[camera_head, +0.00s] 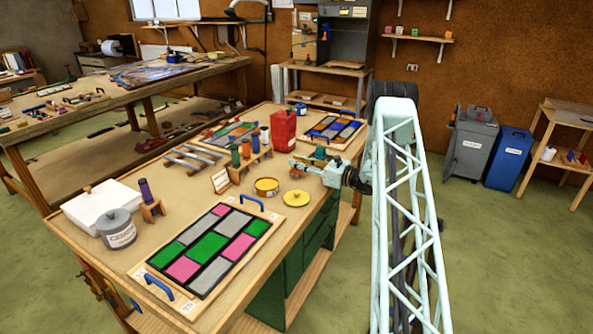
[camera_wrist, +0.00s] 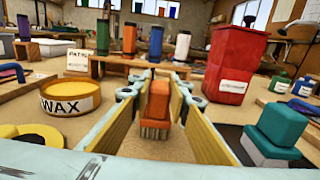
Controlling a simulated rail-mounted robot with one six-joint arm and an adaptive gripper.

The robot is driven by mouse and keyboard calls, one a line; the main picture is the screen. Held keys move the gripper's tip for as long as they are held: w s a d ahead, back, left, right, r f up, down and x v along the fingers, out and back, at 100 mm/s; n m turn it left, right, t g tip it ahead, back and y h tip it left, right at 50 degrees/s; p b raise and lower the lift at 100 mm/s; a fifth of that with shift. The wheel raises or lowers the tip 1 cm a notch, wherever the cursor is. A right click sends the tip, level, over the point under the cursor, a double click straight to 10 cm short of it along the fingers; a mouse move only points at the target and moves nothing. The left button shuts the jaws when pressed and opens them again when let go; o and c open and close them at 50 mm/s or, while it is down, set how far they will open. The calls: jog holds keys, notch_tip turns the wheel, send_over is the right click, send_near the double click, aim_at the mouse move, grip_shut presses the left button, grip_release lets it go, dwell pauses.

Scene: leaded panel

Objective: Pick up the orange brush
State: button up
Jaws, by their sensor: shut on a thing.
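The orange brush (camera_wrist: 157,103) is between the two yellow-lined fingers of my gripper (camera_wrist: 160,92) in the wrist view, orange block up and pale bristles down. My gripper is shut on it. Whether the bristles touch the bench top is hard to tell.
A wax tin (camera_wrist: 70,98) and its yellow lid (camera_head: 296,198) lie left of my gripper in the wrist view. A teal brush (camera_wrist: 278,124) stands close on the right. A rack of coloured tubes (camera_head: 245,158) and a red canister (camera_head: 283,130) stand beyond.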

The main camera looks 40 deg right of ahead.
jog(key=shift+r, duration=0.2)
jog(key=shift+r+p, duration=0.3)
jog(key=shift+r, duration=1.3)
jog(key=s+a+r+p, duration=0.1)
jog(key=s+a, duration=0.1)
jog(key=s, duration=1.3)
jog(key=shift+s+a+r, duration=0.15)
jog(key=shift+s+r, duration=0.05)
jog(key=shift+s, duration=0.2)
jog(key=shift+w, duration=0.1)
